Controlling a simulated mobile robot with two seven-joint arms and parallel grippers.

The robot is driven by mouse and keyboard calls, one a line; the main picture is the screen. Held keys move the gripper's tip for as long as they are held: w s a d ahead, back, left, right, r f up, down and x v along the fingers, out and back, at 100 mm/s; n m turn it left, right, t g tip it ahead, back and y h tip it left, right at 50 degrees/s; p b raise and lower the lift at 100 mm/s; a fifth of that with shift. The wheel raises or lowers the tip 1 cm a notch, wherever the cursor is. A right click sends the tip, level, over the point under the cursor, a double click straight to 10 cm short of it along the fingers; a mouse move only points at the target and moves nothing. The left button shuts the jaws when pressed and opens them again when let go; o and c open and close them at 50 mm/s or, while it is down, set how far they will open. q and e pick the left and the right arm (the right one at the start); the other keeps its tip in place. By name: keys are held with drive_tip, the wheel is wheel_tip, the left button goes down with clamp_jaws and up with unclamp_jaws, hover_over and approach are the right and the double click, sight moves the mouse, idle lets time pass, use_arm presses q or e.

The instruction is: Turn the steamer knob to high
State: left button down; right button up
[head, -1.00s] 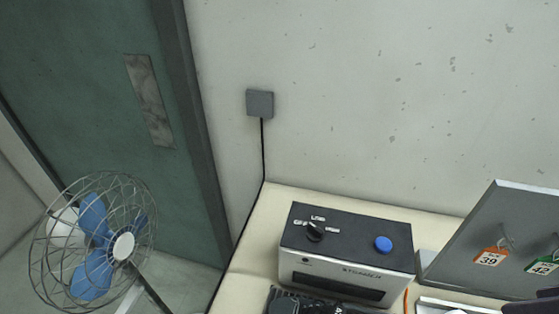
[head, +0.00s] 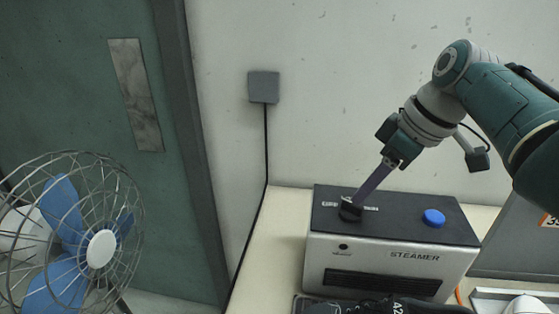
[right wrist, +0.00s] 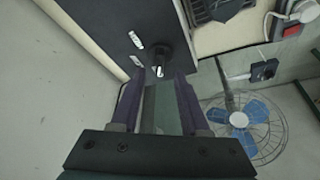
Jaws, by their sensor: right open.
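The steamer (head: 385,262) is a silver box with a black top panel, standing on the cream table in the head view. Its black knob (head: 350,212) is at the left of the panel, partly covered by a finger of my right gripper (head: 356,200). In the right wrist view the knob (right wrist: 157,50) lies just beyond and between the two spread fingertips of the right gripper (right wrist: 157,80), which is open. A white mark shows on the knob's lower side there. Two small white labels sit left of the knob, too small to read. My left gripper is not in view.
A blue button (head: 434,217) is on the panel right of the knob. A grey wall box (head: 263,87) has a cable running down. A caged fan (head: 72,245) stands left. Dark items (head: 385,307) lie before the steamer, and a grey board (head: 515,245) stands at right.

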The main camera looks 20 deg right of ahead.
sight(352, 209)
drive_tip(key=shift+b+x, duration=0.55)
drive_tip(key=shift+x, duration=1.65)
clamp_jaws()
